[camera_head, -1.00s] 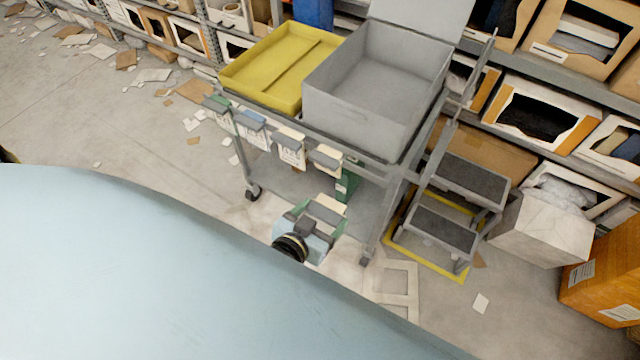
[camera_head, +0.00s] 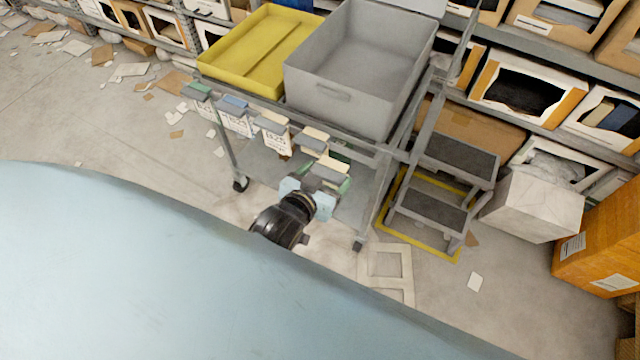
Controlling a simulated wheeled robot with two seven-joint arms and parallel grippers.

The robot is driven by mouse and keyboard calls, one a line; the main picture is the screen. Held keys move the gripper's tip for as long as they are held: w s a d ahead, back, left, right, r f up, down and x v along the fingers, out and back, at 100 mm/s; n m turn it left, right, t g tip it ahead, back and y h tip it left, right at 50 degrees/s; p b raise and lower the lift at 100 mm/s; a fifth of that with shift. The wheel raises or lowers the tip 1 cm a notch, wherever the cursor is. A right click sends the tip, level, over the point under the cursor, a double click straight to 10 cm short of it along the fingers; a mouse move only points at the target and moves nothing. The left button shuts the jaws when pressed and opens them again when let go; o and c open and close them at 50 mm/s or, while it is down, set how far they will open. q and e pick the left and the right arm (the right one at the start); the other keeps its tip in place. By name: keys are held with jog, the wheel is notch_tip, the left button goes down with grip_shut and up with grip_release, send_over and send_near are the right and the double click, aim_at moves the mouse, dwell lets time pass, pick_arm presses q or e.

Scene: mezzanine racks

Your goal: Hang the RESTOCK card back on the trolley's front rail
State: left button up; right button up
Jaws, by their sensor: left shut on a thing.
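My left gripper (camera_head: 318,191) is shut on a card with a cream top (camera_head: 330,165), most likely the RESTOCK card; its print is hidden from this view. Green shows beside the gripper fingers. The card is just in front of and below the trolley's front rail (camera_head: 341,144). In this view its top lies close to the rail's rightmost hanger (camera_head: 314,138); I cannot tell whether they touch. My right gripper is not in view.
The trolley carries a yellow tray (camera_head: 225,77) and a grey bin (camera_head: 330,97). A step stool (camera_head: 455,160) stands right of it inside a yellow floor outline. A pale frame (camera_head: 386,262) lies on the floor. Shelves with boxes line the back.

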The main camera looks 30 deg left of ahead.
aim_at(332, 167)
pick_arm(q)
jog(key=shift+w, duration=0.8)
jog(key=shift+w+d+b, duration=0.1)
jog(key=shift+w+b, duration=0.7)
jog(key=shift+w, duration=0.15)
jog(key=w+b, duration=0.2)
jog(key=w, duration=0.1)
jog(key=w+b, duration=0.1)
jog(key=w, duration=0.1)
jog(key=shift+w+f, duration=0.25)
jog(key=shift+f, duration=0.1)
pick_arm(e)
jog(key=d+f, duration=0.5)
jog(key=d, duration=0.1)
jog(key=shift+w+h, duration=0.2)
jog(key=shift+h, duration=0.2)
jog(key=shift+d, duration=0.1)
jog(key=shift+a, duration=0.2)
pick_arm(q)
jog(key=shift+s, duration=0.1)
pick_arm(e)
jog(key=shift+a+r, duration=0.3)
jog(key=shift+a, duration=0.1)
